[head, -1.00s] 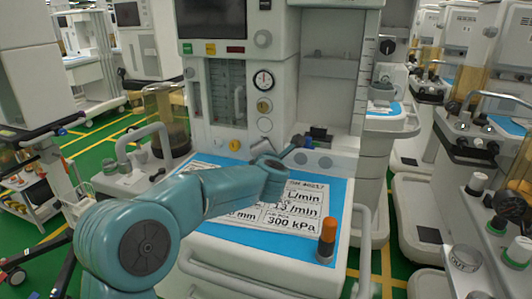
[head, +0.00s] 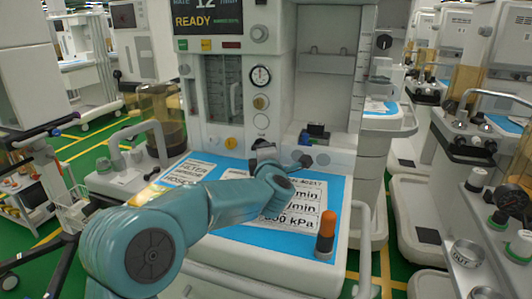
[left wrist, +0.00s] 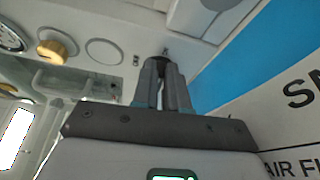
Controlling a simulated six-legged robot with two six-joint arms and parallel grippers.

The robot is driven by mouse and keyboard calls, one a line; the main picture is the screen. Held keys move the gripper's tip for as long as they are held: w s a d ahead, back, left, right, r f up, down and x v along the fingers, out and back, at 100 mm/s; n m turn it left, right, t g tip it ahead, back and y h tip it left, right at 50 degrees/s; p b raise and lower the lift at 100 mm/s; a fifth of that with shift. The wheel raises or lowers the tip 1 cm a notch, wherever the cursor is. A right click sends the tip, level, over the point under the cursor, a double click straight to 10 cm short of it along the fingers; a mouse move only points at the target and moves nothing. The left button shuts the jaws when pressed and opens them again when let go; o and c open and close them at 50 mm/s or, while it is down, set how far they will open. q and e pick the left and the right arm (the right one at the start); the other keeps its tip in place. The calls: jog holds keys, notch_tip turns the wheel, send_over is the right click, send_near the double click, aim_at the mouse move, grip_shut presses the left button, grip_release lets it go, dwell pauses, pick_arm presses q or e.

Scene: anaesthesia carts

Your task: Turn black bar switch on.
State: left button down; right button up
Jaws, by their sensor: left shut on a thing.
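My left gripper (head: 260,147) reaches over the blue work surface to the front panel of the anaesthesia machine, below a column with a gauge and a gold knob. In the left wrist view its two grey fingers (left wrist: 163,80) are shut on a small dark piece at the panel, the black bar switch (left wrist: 160,59). The fingers hide most of the switch, so I cannot read its angle. The machine's screen (head: 215,17) is lit and reads READY. My right gripper is out of view.
The gauge (head: 260,76) and gold knob (head: 261,102) sit above the gripper. A lettered sheet lies on the blue surface. An orange-topped cylinder (head: 327,235) stands at its front right corner. Other carts stand on both sides.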

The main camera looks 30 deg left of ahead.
pick_arm(q)
jog(key=c, duration=1.2)
grip_release()
jog(key=shift+o, duration=0.2)
jog(key=v, duration=1.5)
jog(key=shift+s+d+r, duration=0.1)
jog(key=shift+s+r, duration=0.1)
jog(key=shift+s+d, duration=0.2)
jog(key=shift+s, duration=0.15)
jog(key=shift+s+d+f, duration=0.1)
